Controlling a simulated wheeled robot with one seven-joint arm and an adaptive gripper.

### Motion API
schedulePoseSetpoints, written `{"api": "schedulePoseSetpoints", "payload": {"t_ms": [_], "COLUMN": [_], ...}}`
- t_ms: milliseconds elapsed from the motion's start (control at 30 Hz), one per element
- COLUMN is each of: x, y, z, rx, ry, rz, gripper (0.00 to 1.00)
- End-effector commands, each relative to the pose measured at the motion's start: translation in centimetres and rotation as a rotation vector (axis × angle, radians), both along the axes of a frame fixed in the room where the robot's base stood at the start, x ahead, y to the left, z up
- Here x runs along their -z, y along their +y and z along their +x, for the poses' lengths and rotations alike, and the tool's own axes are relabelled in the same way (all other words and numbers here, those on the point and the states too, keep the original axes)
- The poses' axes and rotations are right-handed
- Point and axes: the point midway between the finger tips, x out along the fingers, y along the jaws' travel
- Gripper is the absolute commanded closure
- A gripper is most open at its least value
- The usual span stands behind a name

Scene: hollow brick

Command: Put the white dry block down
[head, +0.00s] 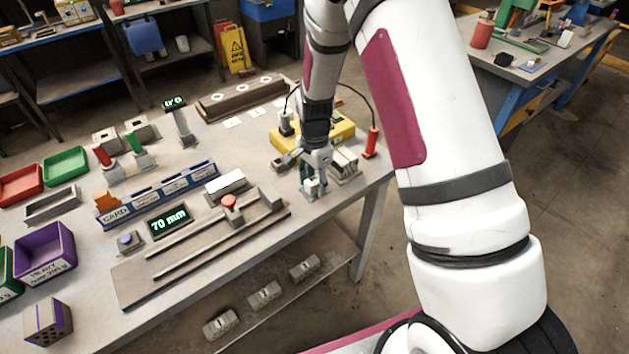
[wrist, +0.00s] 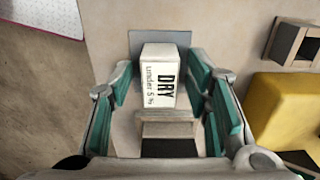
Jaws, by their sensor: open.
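The white dry block (wrist: 157,78), marked "DRY under 5 %", sits over a grey square plate (wrist: 143,38) in the wrist view. In the head view the block (head: 312,188) shows small below my gripper (head: 316,168), near the table's front right edge. My gripper, with green finger pads, is open in the wrist view (wrist: 160,88). Its fingers stand on either side of the block, with a visible gap at the right and a narrower one at the left. The block's underside is hidden, so I cannot tell its exact contact with the plate.
A yellow case (head: 343,133) and a hollow grey brick (head: 344,163) stand close to my gripper. A red probe (head: 371,143) is at the right edge. Purple bin (head: 45,252) is far left.

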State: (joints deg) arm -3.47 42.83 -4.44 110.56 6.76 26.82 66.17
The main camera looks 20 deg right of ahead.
Motion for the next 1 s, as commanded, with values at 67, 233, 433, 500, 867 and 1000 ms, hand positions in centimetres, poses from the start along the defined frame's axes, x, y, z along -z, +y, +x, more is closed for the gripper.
{"api": "schedulePoseSetpoints", "payload": {"t_ms": [67,233,433,500,867,1000], "x": [-0.6,-3.2,-7.4,-8.7,-12.7,-16.1], "y": [0.0,0.1,0.1,0.1,0.0,0.1], "z": [0.1,0.2,0.2,0.2,-0.2,-1.6], "rx": [0.0,-0.002,-0.001,-0.001,-0.014,-0.101], "ry": [-0.003,-0.005,-0.006,-0.005,-0.009,-0.045], "rz": [0.0,0.0,0.0,0.0,0.003,0.014], "gripper": [0.56,0.56,0.56,0.56,0.56,0.56]}}
